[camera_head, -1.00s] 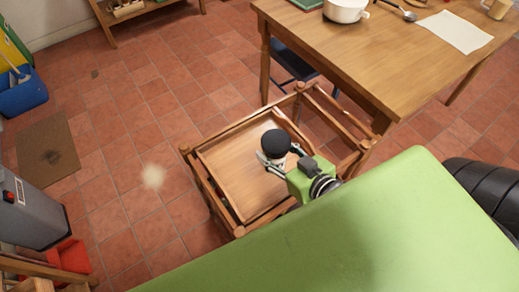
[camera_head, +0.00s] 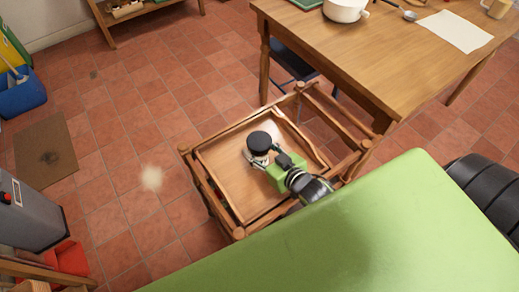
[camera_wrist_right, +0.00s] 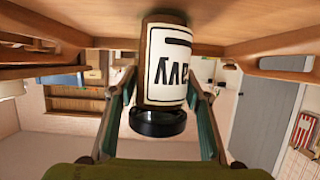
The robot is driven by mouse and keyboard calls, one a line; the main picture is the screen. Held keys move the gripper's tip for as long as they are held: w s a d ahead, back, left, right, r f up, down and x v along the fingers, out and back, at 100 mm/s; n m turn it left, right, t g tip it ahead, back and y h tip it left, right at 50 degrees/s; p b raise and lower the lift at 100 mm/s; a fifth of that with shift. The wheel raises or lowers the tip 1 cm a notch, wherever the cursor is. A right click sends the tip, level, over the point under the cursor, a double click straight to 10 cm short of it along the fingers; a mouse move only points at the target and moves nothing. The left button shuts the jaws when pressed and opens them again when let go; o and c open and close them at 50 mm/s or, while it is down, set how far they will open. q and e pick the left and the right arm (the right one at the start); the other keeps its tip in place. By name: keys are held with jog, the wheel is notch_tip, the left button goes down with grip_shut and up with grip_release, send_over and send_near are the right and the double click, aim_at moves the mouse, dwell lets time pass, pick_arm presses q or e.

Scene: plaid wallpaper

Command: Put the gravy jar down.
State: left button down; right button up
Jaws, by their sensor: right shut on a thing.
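The gravy jar (camera_head: 259,144) has a black lid and stands upright in my right gripper (camera_head: 263,160), over the tray top of a wooden cart (camera_head: 222,178). In the right wrist view the jar (camera_wrist_right: 166,65) appears upside down, with part of its white label readable. The fingers of my right gripper (camera_wrist_right: 160,92) are closed on both sides of it. The jar's base is at or very near the wood surface; I cannot tell whether it touches. My left gripper is not in view.
The tray has bare room left of and in front of the jar, inside a raised rim. Wooden rails (camera_head: 335,118) edge the cart's right side. A table (camera_head: 345,55) with a white pot (camera_head: 345,10) and paper (camera_head: 455,32) stands behind at right.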

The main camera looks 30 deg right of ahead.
jog(key=shift+r, duration=0.1)
jog(key=o, duration=1.4)
jog(key=shift+f, duration=0.2)
jog(key=shift+o, duration=0.2)
jog(key=shift+s+r, duration=0.1)
jog(key=shift+r, duration=0.1)
jog(key=v, duration=1.1)
jog(key=shift+s, duration=0.4)
jog(key=shift+d, duration=0.1)
